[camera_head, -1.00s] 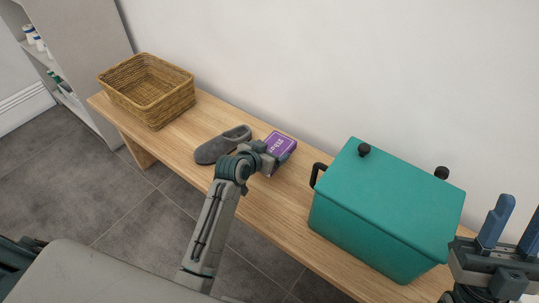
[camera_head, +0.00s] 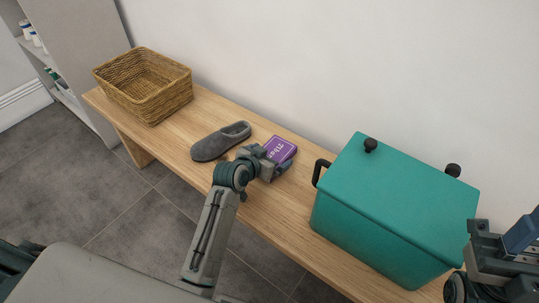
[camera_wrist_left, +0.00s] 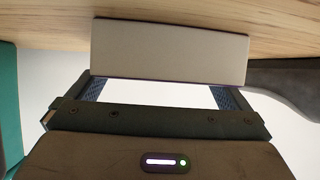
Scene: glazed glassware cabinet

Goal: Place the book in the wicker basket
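The small purple book (camera_head: 281,149) is beside the grey slipper on the wooden bench. My left gripper (camera_head: 268,164) is at its near side, with the fingers set wide along the book's two sides. In the left wrist view, the book's pale edge (camera_wrist_left: 170,52) covers the fingertips, so the contact itself is hidden. The book looks held; I cannot tell whether it is clear of the bench. The wicker basket (camera_head: 151,110) stands at the bench's far left end and looks empty. My right gripper (camera_head: 520,242) is partly cut off at the right edge.
The grey slipper (camera_head: 220,141) lies between the book and the basket. A large teal box (camera_head: 392,215) with black handles stands to the right on the wooden bench (camera_head: 183,127). A wall runs behind the bench. A shelf unit (camera_head: 75,55) is at the far left.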

